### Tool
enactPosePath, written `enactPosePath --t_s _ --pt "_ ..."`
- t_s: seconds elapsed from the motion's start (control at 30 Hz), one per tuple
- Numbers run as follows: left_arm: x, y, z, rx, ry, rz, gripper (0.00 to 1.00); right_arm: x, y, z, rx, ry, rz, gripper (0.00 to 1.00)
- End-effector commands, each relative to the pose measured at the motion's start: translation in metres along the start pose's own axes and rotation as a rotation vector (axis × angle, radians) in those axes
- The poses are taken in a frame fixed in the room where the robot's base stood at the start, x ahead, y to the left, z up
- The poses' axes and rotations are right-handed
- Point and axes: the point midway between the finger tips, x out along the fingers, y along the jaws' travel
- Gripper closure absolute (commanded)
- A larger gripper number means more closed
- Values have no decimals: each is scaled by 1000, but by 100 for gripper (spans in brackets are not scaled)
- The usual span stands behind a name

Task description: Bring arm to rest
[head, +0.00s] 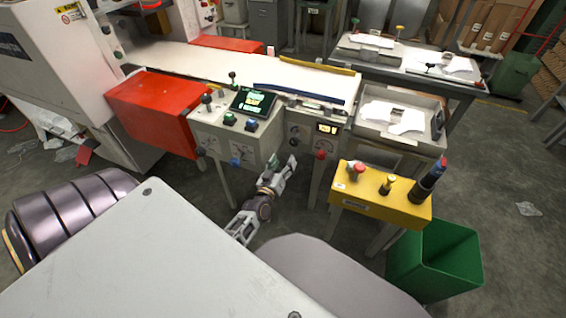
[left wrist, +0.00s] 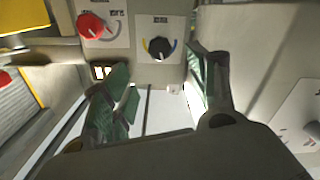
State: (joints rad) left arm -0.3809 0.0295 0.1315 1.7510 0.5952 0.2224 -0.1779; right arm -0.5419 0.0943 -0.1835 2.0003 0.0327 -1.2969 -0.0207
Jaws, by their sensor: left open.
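My left gripper (head: 281,166) is low in the middle of the head view, just in front of the machine's front panel. Its fingers are apart, and I see nothing held between them. In the left wrist view the two green-padded fingers of my left gripper (left wrist: 157,68) are spread below a black knob (left wrist: 160,47) and a red knob (left wrist: 92,25) on pale dial plates. I cannot tell whether a finger touches the panel. My right gripper is not in view.
The machine's control box (head: 237,135) and red cover (head: 155,108) stand behind and left of the gripper. A yellow control stand (head: 380,205) and a green bin (head: 435,262) are to its right. A tray (head: 398,135) with white pieces stands behind. Grey floor shows between.

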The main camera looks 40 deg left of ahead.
Motion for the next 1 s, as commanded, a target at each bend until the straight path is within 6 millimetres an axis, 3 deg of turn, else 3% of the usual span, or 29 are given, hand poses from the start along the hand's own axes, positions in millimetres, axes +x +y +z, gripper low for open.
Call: enactPosePath --t_s 0.53,1.0 --pt "0 2 9 -17 -38 7 42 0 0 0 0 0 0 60" --pt "-16 15 83 5 -397 63 42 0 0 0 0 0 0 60"
